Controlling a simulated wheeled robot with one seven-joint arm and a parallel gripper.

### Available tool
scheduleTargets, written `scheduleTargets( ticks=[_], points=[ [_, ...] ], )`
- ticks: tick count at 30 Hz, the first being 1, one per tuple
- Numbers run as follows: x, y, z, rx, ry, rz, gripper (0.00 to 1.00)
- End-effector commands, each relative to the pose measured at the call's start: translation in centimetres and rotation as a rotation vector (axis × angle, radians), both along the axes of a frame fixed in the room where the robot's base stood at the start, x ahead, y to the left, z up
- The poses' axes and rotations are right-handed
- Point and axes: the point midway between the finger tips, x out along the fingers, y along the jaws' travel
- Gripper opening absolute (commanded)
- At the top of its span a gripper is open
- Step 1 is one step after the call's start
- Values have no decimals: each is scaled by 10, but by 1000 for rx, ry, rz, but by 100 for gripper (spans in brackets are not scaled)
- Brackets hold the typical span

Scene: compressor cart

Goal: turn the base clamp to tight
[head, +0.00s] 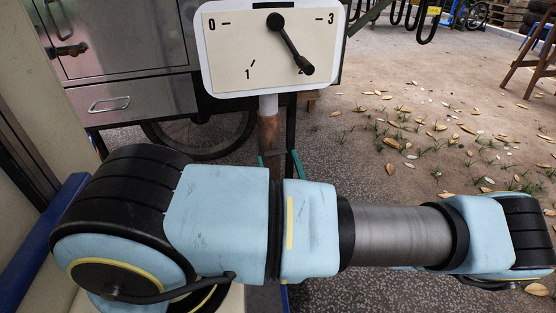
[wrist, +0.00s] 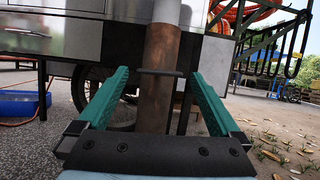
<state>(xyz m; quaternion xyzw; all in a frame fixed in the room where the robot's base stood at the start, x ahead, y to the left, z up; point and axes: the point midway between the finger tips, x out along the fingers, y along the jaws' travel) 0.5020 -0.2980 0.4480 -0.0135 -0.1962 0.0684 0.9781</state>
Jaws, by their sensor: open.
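A white panel (head: 235,60) marked 0, 1, 2 and 3 stands on a pale post; its dark lever (head: 290,45) points down-right towards the 2. The post's lower part is a brown sleeve (head: 268,133), which also shows in the wrist view (wrist: 157,95). A thin dark crossbar (wrist: 158,72) lies level across the sleeve; it may be the base clamp's handle, and no tight marking shows on it. My gripper (wrist: 158,75) is open and empty, its teal fingers on either side of the sleeve, near the bar's ends. I cannot tell whether they touch it.
A steel cart (head: 125,45) with a drawer and a spoked wheel (head: 200,135) stands behind the post. A blue bin (wrist: 22,103) lies at the left in the wrist view. Leaf-strewn ground (head: 420,110) at the right is largely clear, with a wooden trestle (head: 528,60) beyond.

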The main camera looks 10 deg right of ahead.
Motion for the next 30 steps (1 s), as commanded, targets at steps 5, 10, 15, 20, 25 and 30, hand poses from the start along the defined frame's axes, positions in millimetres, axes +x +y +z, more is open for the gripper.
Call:
scheduleTargets(
  ticks=[5,10,15,20,25,30],
  points=[
    [13,2,5,-1,0,0,100],
    [15,2,6,-1,1,-1,100],
    [14,2,6,-1,1,-1,97],
    [14,2,6,-1,1,-1,79],
    [14,2,6,-1,1,0,60],
    [14,2,6,0,1,0,40]
  ],
)
